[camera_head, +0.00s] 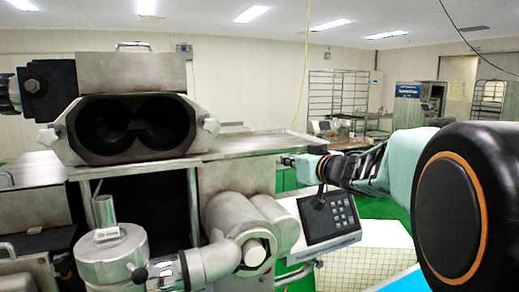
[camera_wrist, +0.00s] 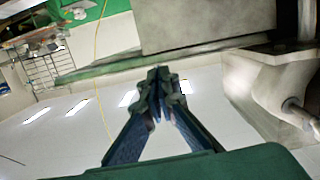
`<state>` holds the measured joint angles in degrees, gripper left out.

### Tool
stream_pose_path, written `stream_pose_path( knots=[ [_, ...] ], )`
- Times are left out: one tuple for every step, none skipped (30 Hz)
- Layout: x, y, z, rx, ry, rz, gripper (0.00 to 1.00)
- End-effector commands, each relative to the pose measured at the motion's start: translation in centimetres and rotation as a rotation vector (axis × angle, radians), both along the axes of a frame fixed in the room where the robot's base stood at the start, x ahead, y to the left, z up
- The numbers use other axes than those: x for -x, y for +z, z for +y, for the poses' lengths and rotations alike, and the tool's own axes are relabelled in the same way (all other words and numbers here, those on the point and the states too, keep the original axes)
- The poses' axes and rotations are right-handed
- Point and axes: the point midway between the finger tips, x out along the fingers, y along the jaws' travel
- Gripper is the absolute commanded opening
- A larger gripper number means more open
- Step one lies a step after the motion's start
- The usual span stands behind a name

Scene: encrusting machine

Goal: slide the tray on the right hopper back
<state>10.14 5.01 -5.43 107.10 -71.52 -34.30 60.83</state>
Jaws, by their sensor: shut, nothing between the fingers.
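The tray (camera_head: 262,142) is a flat grey metal sheet with a raised rim, right of the twin-opening hopper (camera_head: 135,125) in the head view. In the upside-down wrist view, a long thin edge that looks like the tray's (camera_wrist: 110,66) runs across just beyond my fingertips. My gripper (camera_head: 286,160) is by the tray's right front part, slightly below its rim. In the wrist view my gripper (camera_wrist: 159,74) is shut with its fingertips together and empty. I cannot tell whether the fingertips touch the tray edge.
A control panel with a keypad (camera_head: 328,219) stands below my gripper. A metal pipe assembly (camera_head: 225,258) fills the lower middle. The hopper's side knob (camera_wrist: 300,112) shows at the right of the wrist view. Wire racks (camera_head: 338,92) stand far behind.

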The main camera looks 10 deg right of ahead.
Motion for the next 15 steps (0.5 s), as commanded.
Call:
stream_pose_path(
  knots=[
    [-0.1, 0.1, 0.5, -0.021, 0.005, 0.007, 0.0],
    [-0.2, 0.1, 0.7, -0.029, 0.007, 0.009, 0.0],
    [-0.4, 0.1, 1.0, -0.036, 0.009, 0.011, 0.0],
    [-0.5, 0.1, 1.1, -0.039, 0.011, 0.012, 0.0],
    [-0.7, 0.0, 1.2, -0.041, 0.012, 0.012, 0.0],
    [-1.0, 0.0, 1.3, -0.041, 0.012, 0.013, 0.0],
    [-1.3, -0.1, 1.4, -0.04, 0.012, 0.013, 0.0],
    [-1.6, -0.1, 1.5, -0.04, 0.012, 0.013, 0.0],
    [-2.1, -0.1, 1.7, -0.039, 0.012, 0.013, 0.0],
    [-2.5, -0.1, 1.8, -0.038, 0.012, 0.013, 0.0],
    [-2.9, -0.1, 2.0, -0.039, 0.012, 0.012, 0.0],
    [-3.5, -0.1, 2.1, -0.037, 0.012, 0.013, 0.0],
    [-4.0, -0.1, 2.2, -0.037, 0.012, 0.012, 0.0],
    [-4.4, -0.1, 2.4, -0.038, 0.012, 0.013, 0.0],
    [-5.0, -0.1, 2.6, -0.037, 0.013, 0.012, 0.0]
  ],
)
